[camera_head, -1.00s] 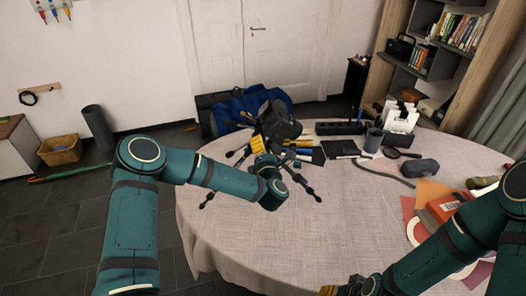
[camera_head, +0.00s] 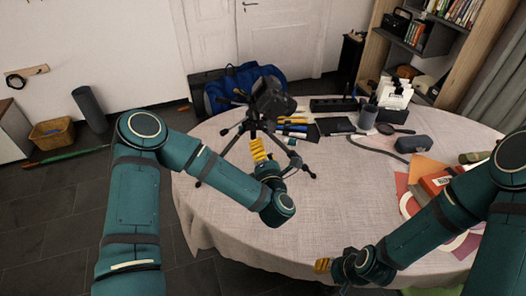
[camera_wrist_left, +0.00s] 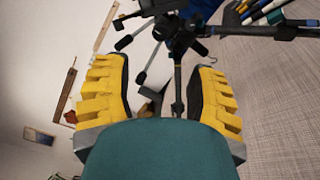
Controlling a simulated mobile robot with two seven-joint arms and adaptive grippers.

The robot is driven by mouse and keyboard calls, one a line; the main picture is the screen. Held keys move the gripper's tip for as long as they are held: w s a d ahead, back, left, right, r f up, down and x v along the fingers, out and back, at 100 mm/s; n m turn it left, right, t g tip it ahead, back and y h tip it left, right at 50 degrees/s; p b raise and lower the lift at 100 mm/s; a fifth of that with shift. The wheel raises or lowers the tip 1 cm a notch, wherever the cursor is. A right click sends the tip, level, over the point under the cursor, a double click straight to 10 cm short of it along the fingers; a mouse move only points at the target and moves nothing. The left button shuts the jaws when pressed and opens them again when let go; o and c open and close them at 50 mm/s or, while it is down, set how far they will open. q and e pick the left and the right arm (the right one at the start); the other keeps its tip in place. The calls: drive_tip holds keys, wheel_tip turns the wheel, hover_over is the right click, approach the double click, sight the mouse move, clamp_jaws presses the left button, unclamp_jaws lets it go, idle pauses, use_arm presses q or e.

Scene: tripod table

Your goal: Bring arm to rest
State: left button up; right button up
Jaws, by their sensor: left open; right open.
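A black tripod (camera_head: 297,158) stands on the round table with its legs spread and a dark camera (camera_head: 270,100) on top. My left gripper (camera_head: 258,149) is on the near side of the tripod, below the camera, with yellow fingers pointing up toward it. In the left wrist view my left gripper (camera_wrist_left: 163,90) is open, and tripod parts (camera_wrist_left: 178,70) show between and beyond its fingers. No contact with the tripod can be made out. My right gripper (camera_head: 322,266) is near the table's front edge, away from the tripod; its fingers show only small.
The round table (camera_head: 310,225) has a pale cloth and a clear near middle. A black organiser (camera_head: 333,104), a dark cup (camera_head: 368,117) and a grey case (camera_head: 412,143) lie toward the back. A blue bag (camera_head: 238,82) is behind the table.

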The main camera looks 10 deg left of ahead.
idle(0.3)
use_arm(q)
drive_tip(key=d+f+m+h, duration=0.5)
drive_tip(key=m+h, duration=0.1)
drive_tip(key=m, duration=0.2)
drive_tip(key=s+f+m+g+h, duration=0.2)
drive_tip(key=s+f+m+g, duration=0.1)
drive_tip(key=s+f+m, duration=0.1)
drive_tip(key=s+d+f+m+g+h, duration=0.1)
drive_tip(key=s+f+m+g, duration=0.2)
drive_tip(key=s+f+m, duration=0.1)
drive_tip(key=s+d+f+m+g+h, duration=0.1)
drive_tip(key=s+f+m+g+h, duration=0.1)
drive_tip(key=s+f+m+g, duration=0.1)
drive_tip(key=shift+s+d+f+m+g+h, duration=0.1)
drive_tip(key=shift+s+f+m+g+h, duration=0.2)
drive_tip(key=shift+s+m, duration=0.4)
drive_tip(key=shift+s+d+f+m+g, duration=0.1)
drive_tip(key=shift+s+f+m, duration=0.35)
drive_tip(key=shift+m, duration=0.35)
drive_tip(key=s+a+f+m+g, duration=0.2)
drive_tip(key=s+a+m+g, duration=0.1)
drive_tip(key=s, duration=0.5)
drive_tip(key=shift+s+m+g, duration=0.35)
drive_tip(key=shift+m+g, duration=0.35)
drive_tip(key=shift+g, duration=0.2)
